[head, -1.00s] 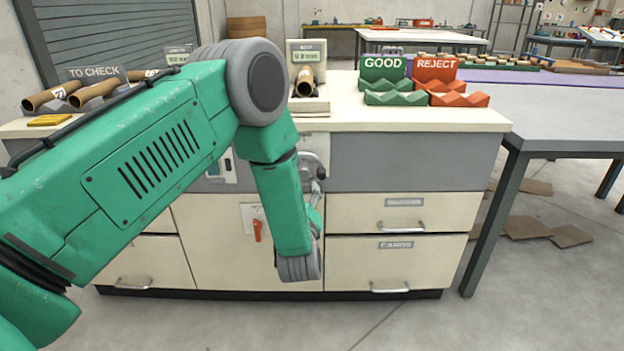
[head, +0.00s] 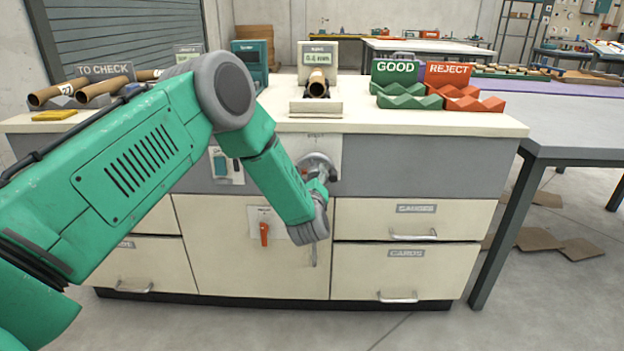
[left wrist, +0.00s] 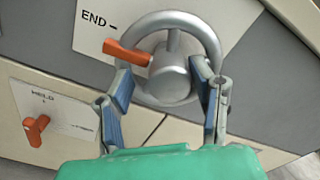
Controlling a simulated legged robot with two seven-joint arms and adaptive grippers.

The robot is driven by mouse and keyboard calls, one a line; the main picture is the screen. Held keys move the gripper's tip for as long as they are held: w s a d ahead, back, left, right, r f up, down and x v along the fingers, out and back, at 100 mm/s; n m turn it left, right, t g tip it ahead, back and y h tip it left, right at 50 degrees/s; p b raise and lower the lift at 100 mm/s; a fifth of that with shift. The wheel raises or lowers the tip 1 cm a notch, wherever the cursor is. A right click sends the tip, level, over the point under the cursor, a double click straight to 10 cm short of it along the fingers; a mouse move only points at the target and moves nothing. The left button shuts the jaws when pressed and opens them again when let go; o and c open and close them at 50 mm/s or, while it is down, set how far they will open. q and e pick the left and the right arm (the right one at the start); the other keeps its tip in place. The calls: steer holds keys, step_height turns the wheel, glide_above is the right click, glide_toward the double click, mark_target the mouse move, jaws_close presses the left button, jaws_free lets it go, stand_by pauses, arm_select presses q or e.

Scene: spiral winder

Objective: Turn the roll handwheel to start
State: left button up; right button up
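The grey metal handwheel (head: 322,166) is on the cabinet's front panel, partly covered by my left gripper (head: 318,187) in the head view. The left wrist view shows the handwheel's round rim (left wrist: 217,42), its hub (left wrist: 170,78) and an orange lever (left wrist: 127,52) pointing left, beneath an "END" mark. My left gripper (left wrist: 162,85) is open there, its two blue-padded fingers apart on either side of the hub. I cannot tell whether they touch the wheel. My right gripper is not in view.
An orange "HOLD" knob (left wrist: 36,130) is left of the wheel. Above, the counter carries a gauge with a cardboard tube (head: 317,85), "TO CHECK" tubes (head: 100,90), and green (head: 408,97) and red (head: 465,98) racks. Drawers (head: 415,220) with protruding handles are at lower right.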

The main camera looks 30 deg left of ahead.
arm_select(q)
steer(key=shift+d+r, duration=0.1)
steer(key=shift+d, duration=0.05)
steer(key=c, duration=0.7)
steer(key=shift+d, duration=0.5)
steer(key=shift+c, duration=0.2)
steer(key=shift+a, duration=0.1)
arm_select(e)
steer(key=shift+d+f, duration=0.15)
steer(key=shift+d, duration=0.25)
arm_select(q)
steer(key=shift+a, duration=0.15)
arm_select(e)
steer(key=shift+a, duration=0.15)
